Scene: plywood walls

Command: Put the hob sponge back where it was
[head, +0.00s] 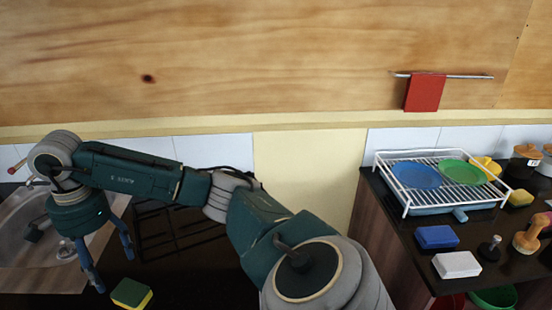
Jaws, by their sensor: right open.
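A green and yellow sponge (132,293) lies on the dark surface at the bottom left, in front of the black hob grate (180,238). My right gripper (115,272) reaches across from the right and points down just above and left of this sponge in the picture. Its two fingers are spread, with nothing seen between them. I cannot tell the height of the fingertips above the surface. My left gripper does not show.
A metal sink (40,235) is at the left. A gap separates the counters.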

